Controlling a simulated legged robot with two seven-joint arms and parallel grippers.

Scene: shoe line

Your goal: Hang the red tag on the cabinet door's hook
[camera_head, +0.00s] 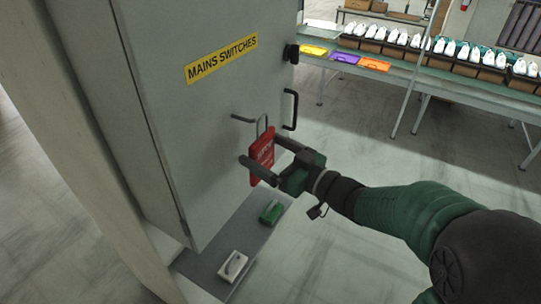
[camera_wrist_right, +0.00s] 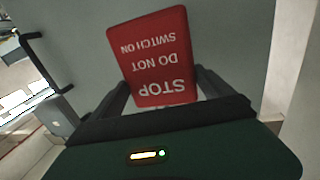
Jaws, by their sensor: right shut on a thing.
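The red tag (camera_head: 262,152) is upright in front of the grey cabinet door (camera_head: 205,130), with a metal loop (camera_head: 262,124) at its top. My right gripper (camera_head: 262,156) is shut on the tag, with its fingers on either side. In the right wrist view the tag (camera_wrist_right: 152,55) reads "STOP DO NOT SWITCH ON" upside down, between the fingers (camera_wrist_right: 160,88). The hook (camera_head: 243,118) is a thin dark rod on the door, just left of the loop. I cannot tell whether the loop touches the hook. My left gripper is not in view.
A black door handle (camera_head: 290,110) is just right of the tag. A green block (camera_head: 271,212) and a white block (camera_head: 232,266) lie on the ledge (camera_head: 205,268) below. A long bench (camera_head: 450,88) with shoes and coloured trays stands behind. Floor to the right is clear.

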